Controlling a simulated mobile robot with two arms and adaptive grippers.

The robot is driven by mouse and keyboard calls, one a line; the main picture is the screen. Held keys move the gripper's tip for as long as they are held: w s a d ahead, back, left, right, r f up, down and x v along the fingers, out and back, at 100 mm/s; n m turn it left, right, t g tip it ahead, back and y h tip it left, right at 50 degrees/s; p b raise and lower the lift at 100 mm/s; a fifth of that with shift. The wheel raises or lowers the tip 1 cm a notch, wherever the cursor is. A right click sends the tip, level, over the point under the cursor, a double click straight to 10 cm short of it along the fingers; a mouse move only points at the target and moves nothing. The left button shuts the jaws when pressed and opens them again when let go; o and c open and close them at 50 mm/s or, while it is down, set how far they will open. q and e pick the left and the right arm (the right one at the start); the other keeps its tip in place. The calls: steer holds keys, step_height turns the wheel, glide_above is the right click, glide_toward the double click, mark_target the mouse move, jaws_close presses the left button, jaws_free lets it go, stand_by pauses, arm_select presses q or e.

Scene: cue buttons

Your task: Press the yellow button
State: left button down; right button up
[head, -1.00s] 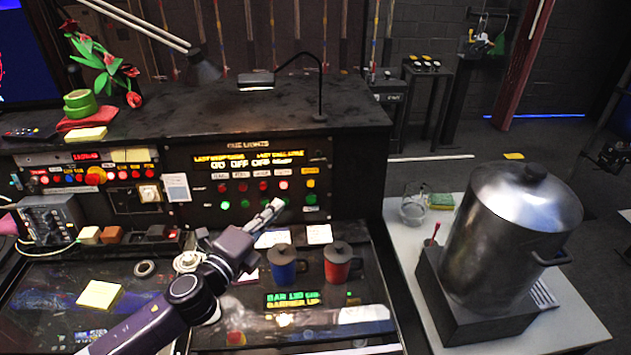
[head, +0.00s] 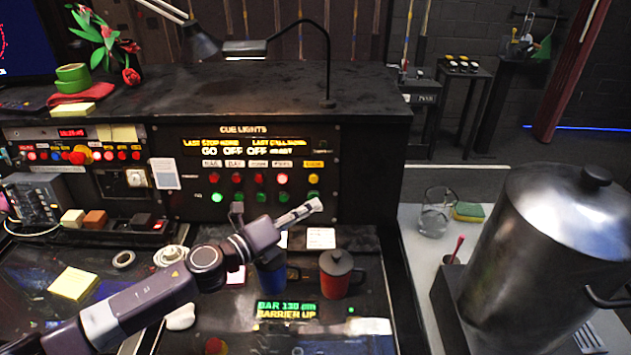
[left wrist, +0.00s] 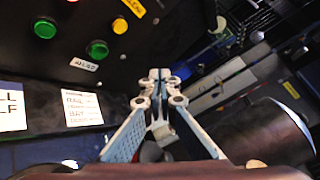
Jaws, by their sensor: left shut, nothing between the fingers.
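The yellow button (head: 313,179) is on the right end of the upper row of the black cue lights panel (head: 200,212). It also shows in the left wrist view (left wrist: 120,25) at the top, next to green buttons. My left gripper (head: 317,205) is shut and empty, pointing right, just below the yellow button in the head view, its depth to the panel unclear. In the left wrist view its fingertips (left wrist: 160,73) meet, below and right of the yellow button and apart from it in the picture. My right gripper is not in view.
A red mug (head: 336,275) and a blue mug (head: 271,280) stand on the desk below the gripper. A steel pot (head: 560,230) is on the white table at the right. A lamp neck (head: 328,60) rises above the panel. Red and green buttons sit left of the yellow one.

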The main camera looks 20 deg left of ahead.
mark_target(314, 179)
arm_select(q)
steer(key=w+a+f+b, duration=0.1)
steer(key=w+a+b, duration=0.1)
steer(key=w, duration=0.6)
steer(key=shift+w+a+f+b, duration=0.15)
steer(key=shift+a+b, duration=0.1)
steer(key=shift+b, duration=0.2)
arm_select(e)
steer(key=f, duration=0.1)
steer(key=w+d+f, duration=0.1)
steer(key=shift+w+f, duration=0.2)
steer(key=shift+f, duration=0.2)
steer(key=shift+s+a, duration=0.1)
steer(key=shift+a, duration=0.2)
arm_select(q)
steer(key=shift+w, duration=0.15)
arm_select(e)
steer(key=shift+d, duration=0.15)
arm_select(q)
steer(key=shift+w+a, duration=0.1)
steer(key=shift+w, duration=0.15)
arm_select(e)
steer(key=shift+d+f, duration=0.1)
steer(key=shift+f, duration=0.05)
